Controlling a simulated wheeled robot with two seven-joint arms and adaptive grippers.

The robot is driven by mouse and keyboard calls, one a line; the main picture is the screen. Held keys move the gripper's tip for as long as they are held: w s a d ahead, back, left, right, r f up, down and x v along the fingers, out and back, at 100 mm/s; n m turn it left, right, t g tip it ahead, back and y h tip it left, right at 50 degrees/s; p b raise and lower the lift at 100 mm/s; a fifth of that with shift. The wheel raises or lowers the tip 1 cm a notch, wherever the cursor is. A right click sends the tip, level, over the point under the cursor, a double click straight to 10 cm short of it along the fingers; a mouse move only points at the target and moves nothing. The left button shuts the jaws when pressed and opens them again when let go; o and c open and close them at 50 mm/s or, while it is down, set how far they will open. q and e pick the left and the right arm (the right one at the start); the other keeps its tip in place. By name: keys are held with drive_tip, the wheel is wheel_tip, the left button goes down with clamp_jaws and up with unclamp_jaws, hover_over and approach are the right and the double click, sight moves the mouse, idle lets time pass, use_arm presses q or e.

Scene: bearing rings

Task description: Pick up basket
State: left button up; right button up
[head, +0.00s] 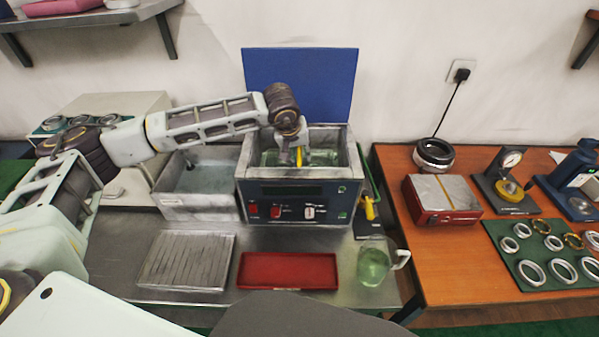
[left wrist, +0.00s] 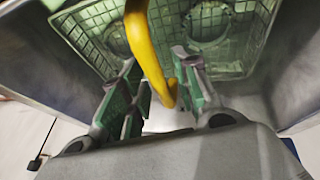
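The basket is a greenish mesh one with a yellow handle. It sits inside the tank of the blue-grey cleaner (head: 298,190); its mesh shows in the left wrist view (left wrist: 243,40), with round ring shapes in it. Its yellow handle (head: 299,157) rises below my left gripper (head: 291,150). In the left wrist view the handle (left wrist: 147,50) passes between the two green-padded fingers of the left gripper (left wrist: 160,95). The fingers are apart, with a clear gap on the left side of the handle. My right gripper is not in view.
The cleaner's blue lid (head: 300,80) stands open behind. A grey basin (head: 200,205) is left of it. A ribbed metal tray (head: 187,262), a red tray (head: 288,271) and a glass jug (head: 374,265) lie in front. A wooden table (head: 440,265) with rings and gauges is right.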

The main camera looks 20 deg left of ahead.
use_arm(q)
clamp_jaws()
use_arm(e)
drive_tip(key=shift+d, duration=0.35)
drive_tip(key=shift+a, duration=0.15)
use_arm(q)
drive_tip(key=shift+r, duration=0.15)
drive_tip(key=shift+w+r, duration=0.1)
drive_tip(key=shift+r, duration=0.3)
wheel_tip(320, 180, up, 8)
drive_tip(key=shift+r+b, duration=0.1)
drive_tip(key=shift+b, duration=0.25)
drive_tip(key=shift+r, duration=0.4)
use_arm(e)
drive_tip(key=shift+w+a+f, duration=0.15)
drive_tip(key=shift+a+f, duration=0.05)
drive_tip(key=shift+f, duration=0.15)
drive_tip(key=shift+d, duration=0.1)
